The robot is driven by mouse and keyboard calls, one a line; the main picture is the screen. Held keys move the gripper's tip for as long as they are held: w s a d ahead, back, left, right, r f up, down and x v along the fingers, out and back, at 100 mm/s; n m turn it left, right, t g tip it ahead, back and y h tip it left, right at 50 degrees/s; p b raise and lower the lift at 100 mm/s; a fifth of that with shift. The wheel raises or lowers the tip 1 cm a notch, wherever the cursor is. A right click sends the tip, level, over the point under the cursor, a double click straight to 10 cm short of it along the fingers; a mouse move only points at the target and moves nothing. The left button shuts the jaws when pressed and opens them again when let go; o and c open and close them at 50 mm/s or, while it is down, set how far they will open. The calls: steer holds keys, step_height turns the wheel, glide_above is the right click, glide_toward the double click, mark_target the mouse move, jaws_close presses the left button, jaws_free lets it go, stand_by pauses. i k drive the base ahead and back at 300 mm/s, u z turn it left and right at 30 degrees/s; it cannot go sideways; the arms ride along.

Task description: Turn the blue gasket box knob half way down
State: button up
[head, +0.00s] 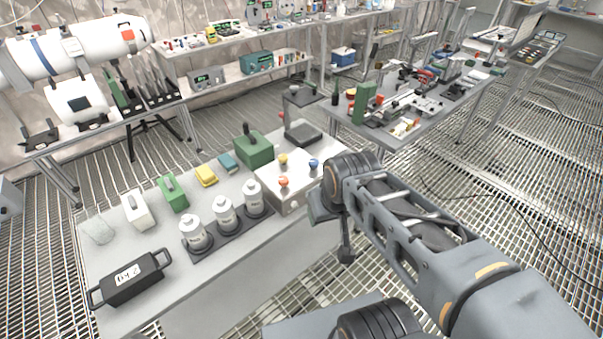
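The blue knob (314,164) stands on top of a pale box (270,196) at the right end of the near workbench. A yellow knob (283,159) and an orange-red knob (284,181) share the same top. The blue knob is at the right, close to my arm in the picture. My arm comes in from the lower right and ends just right of the box. My gripper (346,253) seems to hang down there, small and dark, beyond the bench's right edge. Its fingers cannot be made out, and no contact with the knob shows.
The workbench (228,262) also holds three white canisters (224,214), a black case (133,279), a green box (254,149) and small coloured blocks. A dark scale-like device (303,133) stands behind the box. A cluttered table (372,128) is behind my arm.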

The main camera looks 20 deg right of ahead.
mark_target(314, 163)
steer(key=u, duration=0.05)
steer(key=k, duration=0.45)
steer(key=z, duration=1.1)
steer(key=i, duration=0.75)
steer(key=u, duration=1.65)
